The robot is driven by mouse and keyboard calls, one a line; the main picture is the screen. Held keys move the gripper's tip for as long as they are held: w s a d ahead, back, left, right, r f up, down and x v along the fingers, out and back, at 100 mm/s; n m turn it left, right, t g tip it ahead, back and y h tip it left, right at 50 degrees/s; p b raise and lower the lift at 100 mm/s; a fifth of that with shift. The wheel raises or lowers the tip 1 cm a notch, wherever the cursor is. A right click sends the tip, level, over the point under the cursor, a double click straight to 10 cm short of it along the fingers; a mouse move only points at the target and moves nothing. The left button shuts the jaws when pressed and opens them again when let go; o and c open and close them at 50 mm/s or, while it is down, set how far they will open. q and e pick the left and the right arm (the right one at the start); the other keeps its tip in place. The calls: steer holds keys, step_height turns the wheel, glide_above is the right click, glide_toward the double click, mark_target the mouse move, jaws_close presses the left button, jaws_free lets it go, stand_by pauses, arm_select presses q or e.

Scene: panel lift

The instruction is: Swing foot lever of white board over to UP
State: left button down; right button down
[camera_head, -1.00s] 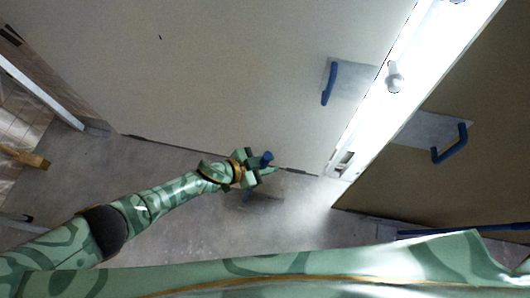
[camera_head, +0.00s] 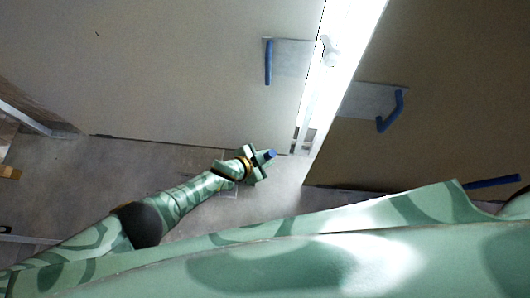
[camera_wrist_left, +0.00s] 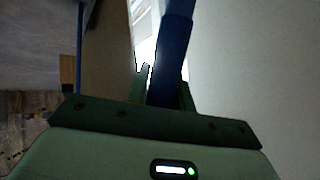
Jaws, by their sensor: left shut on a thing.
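The white board (camera_head: 180,75) is the large pale panel at the upper left in the head view. My left gripper (camera_head: 262,160) is low by its bottom edge, left of the bright gap. It is shut on a blue bar, the foot lever (camera_head: 270,154), whose blue end shows at the fingers. In the left wrist view the blue bar (camera_wrist_left: 172,55) stands between the fingers (camera_wrist_left: 162,92). The rest of the lever and any UP mark cannot be made out. My right gripper is not in view.
A blue handle (camera_head: 268,62) sits on a grey plate on the white board. A brown board (camera_head: 450,90) stands right of the bright gap, with another blue handle (camera_head: 390,112). A blue bar (camera_head: 495,182) lies low at the right. Grey floor (camera_head: 100,190) is open at the left.

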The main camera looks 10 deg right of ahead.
arm_select(q)
steer(key=shift+s+d, duration=0.4)
steer(key=shift+s, duration=0.05)
steer(key=c, duration=1.2)
jaws_free()
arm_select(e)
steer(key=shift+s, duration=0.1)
arm_select(q)
steer(key=shift+a+r+p, duration=0.3)
steer(key=shift+r+p, duration=0.1)
steer(key=shift+p, duration=0.1)
steer(key=p+v, duration=1.1)
steer(key=v, duration=0.4)
steer(key=shift+a, duration=0.3)
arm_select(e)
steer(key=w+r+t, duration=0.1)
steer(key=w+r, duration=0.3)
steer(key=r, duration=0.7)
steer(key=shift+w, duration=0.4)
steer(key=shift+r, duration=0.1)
